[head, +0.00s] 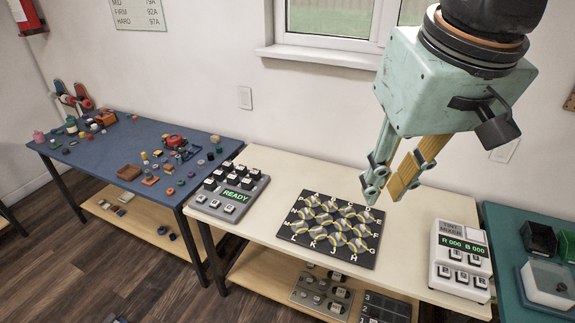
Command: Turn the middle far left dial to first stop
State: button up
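A black board (371,197) with white letters around its edge lies on the cream table. It carries rows of round grey dials with yellow curved lines. The far left dial of the middle row (305,213) is at the board's left side, and its exact setting is too small to read. My gripper (382,187) hangs above the board's far right corner, up and to the right of that dial. Its two fingers point down with a gap between them. I see nothing held in it.
A grey keypad box (251,201) with a green READY display stands left of the board. A white tint mixer (459,254) stands right of it. A blue table (95,156) holds many small parts. Bare cream tabletop (290,172) shows behind the board.

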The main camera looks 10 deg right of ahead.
jog(key=w+f+p, duration=0.1)
jog(key=w+p, duration=0.1)
jog(key=w, duration=1.2)
jog(key=n+g+p, duration=0.2)
jog(key=g+p, duration=0.1)
jog(key=p, duration=0.2)
send_over(307, 210)
notch_tip(307, 210, down, 34)
jog(key=shift+f, duration=6.85)
